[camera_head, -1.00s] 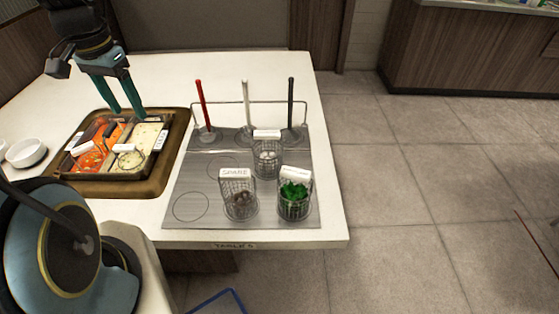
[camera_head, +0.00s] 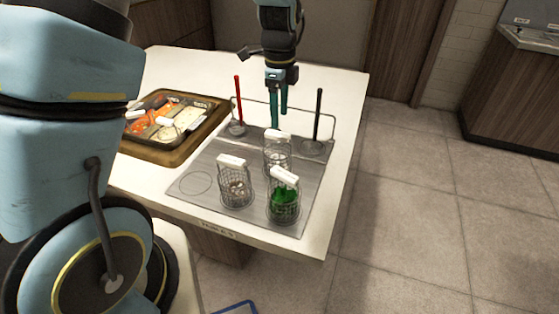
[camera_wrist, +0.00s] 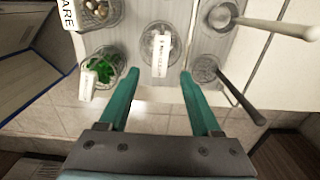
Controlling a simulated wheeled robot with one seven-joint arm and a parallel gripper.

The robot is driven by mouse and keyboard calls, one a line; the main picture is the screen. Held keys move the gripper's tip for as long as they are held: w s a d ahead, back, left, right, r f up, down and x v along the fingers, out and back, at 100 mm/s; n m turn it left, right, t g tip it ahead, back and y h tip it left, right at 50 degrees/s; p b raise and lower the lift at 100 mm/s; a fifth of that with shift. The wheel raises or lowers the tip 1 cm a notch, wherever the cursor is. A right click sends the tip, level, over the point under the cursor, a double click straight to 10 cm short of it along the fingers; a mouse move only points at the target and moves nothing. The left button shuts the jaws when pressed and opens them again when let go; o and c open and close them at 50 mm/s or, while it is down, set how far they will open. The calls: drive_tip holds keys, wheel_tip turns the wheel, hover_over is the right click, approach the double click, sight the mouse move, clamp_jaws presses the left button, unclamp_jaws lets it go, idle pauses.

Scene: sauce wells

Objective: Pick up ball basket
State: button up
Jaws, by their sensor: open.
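The back wire basket (camera_head: 277,163) holds pale round pieces and has a white label on its handle; it looks like the ball basket. It stands on the grey hob plate. In the wrist view its white label (camera_wrist: 159,53) lies between and just beyond my fingertips, with the wire rim (camera_wrist: 176,62) around it. My gripper (camera_head: 279,118) is open and empty, pointing down above and behind this basket. Its teal fingers show in the wrist view (camera_wrist: 160,75) too, apart from the basket. The label's text is too small to read.
The SPARE basket (camera_head: 236,193) and a basket of green pieces (camera_head: 284,208) stand in front. A brown food tray (camera_head: 187,150) lies left.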

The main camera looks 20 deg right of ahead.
sight(278, 134)
drive_tip(key=shift+w+a+f+p, duration=0.15)
drive_tip(key=shift+f+p, duration=0.55)
drive_tip(key=shift+f, duration=1.2)
drive_tip(key=shift+w+a+f+p, duration=0.1)
drive_tip(key=shift+f+p, duration=0.55)
drive_tip(key=shift+f, duration=1.2)
drive_tip(key=shift+c, duration=0.2)
clamp_jaws()
